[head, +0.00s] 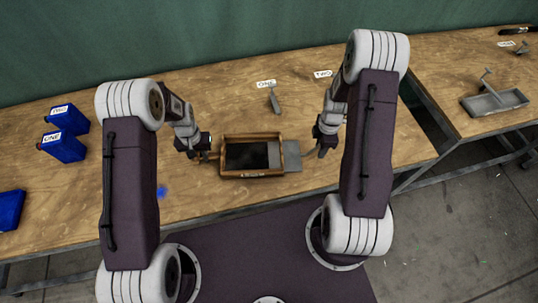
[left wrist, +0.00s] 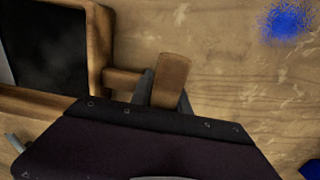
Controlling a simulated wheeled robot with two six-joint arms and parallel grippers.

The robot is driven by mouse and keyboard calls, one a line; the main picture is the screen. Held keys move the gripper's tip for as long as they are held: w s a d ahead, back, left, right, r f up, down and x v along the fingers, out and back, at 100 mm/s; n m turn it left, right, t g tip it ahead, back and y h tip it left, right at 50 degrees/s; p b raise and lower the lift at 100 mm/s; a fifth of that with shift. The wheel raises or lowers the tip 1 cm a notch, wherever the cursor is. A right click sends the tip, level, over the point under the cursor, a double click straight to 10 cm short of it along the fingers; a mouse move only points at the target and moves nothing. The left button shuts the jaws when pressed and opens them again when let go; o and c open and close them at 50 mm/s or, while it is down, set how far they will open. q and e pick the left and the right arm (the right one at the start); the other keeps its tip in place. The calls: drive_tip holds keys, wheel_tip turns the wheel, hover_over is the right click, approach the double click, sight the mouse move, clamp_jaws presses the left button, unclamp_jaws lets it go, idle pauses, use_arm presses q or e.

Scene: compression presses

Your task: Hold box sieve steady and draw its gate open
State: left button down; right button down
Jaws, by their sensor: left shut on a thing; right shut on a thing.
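The box sieve (head: 251,174) is a shallow wooden box with a dark inside, lying on the workbench between my arms. In the left wrist view its wooden frame (left wrist: 104,40) shows at the left. My left gripper (head: 208,155) is shut on the sieve's wooden handle (left wrist: 172,80) at its left side. The gate (head: 292,156), a flat grey plate, sticks out past the sieve's right wall. My right gripper (head: 320,152) is shut just right of the plate, on the gate's outer end as far as I can tell; the grip itself is too small to see.
Labels ONE (head: 266,83) and TWO (head: 323,73) lie at the back, with a small grey tool (head: 274,100) near ONE. Blue containers (head: 63,146) stand at the left. A grey tray (head: 494,103) is on the right bench, across a gap. A blue patch (head: 162,192) marks the front left.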

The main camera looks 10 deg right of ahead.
drive_tip(key=shift+s+d, duration=0.1)
drive_tip(key=shift+d, duration=0.35)
drive_tip(key=c, duration=0.9)
unclamp_jaws()
use_arm(q)
drive_tip(key=c, duration=1.2)
unclamp_jaws()
drive_tip(key=shift+o, duration=0.2)
use_arm(e)
wheel_tip(320, 180, up, 12)
